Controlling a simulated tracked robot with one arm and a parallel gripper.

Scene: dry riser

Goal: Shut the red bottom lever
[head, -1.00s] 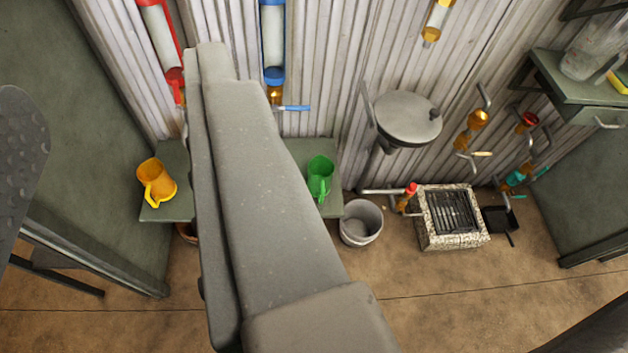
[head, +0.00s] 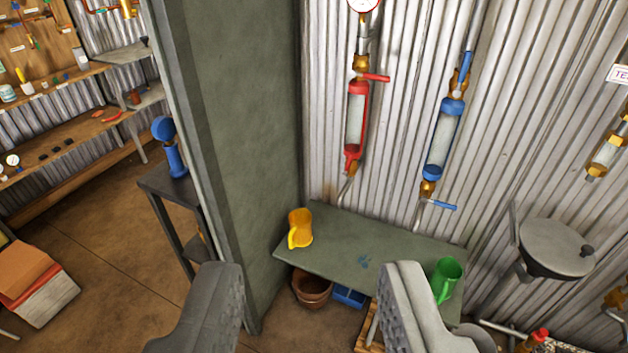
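The red sight tube (head: 356,115) is fixed upright on the corrugated wall, between brass fittings. Its red top lever (head: 377,78) sticks out sideways to the right. The red bottom lever (head: 352,160) is at the tube's lower end and seems to lie along the pipe; it is small and partly merges with the red fitting. My gripper (head: 311,268) is open and empty, its two fingers wide apart at the bottom of the view. It is nearer the camera and lower in the picture than the lever, touching nothing that I can see.
A green-grey bench (head: 345,250) below the tube bears a yellow jug (head: 300,228) and a green jug (head: 446,278). A blue sight tube (head: 442,140) stands to the right, its blue bottom lever (head: 445,206) sideways. A dark partition (head: 235,130) stands close on the left.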

